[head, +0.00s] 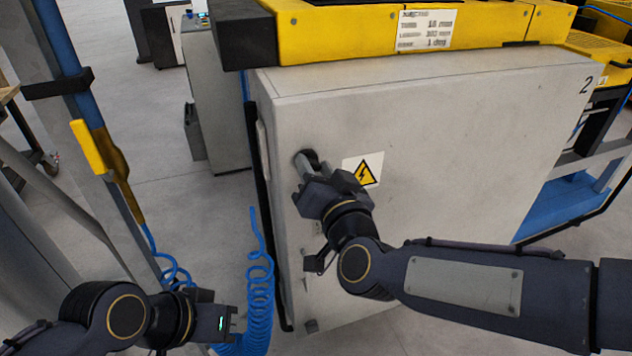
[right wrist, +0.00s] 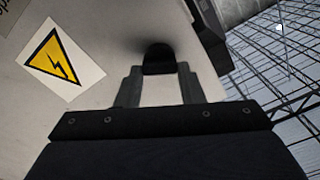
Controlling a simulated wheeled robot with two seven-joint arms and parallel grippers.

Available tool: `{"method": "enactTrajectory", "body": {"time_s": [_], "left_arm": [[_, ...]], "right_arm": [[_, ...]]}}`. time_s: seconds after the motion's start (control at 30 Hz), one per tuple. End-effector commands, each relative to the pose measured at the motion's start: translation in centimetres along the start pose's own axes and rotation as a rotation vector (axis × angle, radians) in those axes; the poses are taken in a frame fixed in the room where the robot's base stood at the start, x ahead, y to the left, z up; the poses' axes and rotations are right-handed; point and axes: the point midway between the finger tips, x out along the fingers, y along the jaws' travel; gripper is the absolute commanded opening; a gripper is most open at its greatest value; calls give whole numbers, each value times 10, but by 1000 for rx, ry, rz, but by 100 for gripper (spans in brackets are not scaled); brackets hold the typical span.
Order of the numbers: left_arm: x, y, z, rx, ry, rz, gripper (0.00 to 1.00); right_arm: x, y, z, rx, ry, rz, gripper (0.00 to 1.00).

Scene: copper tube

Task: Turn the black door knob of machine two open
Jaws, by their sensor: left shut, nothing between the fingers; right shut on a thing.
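Machine two (head: 450,110) is a light grey cabinet marked with a "2" at its upper right. Its black door knob (head: 312,156) is near the door's left edge, partly hidden by my right gripper (head: 303,166). In the right wrist view the black knob (right wrist: 158,58) sits between the two grey fingers, and the right gripper (right wrist: 159,72) is shut on it. Which way the knob is turned cannot be told. The door looks closed. My left gripper (head: 222,324) is shut and empty, low at the left, apart from the cabinet.
A yellow-and-black warning sign (head: 362,170) is beside the knob. A blue coiled hose (head: 260,285) hangs between my left gripper and the cabinet. A post with a blue pipe (head: 62,40) stands at the left. Yellow machine housing (head: 340,28) tops the cabinet.

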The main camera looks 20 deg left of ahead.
Motion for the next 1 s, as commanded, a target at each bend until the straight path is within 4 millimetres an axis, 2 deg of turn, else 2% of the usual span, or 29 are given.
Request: {"method": "enactTrajectory", "body": {"time_s": [0.03, 0.4, 1.0], "left_arm": [[8, -4, 4, 0, 0, 0, 0], [34, -16, 17, 0, 0, 0, 0], [66, -30, 33, 0, 0, 0, 0]], "right_arm": [[0, 3, 4, 47, 2, 0, 12], [0, 4, 4, 398, 1, 0, 12], [0, 6, 4, 911, -1, 1, 12]]}}
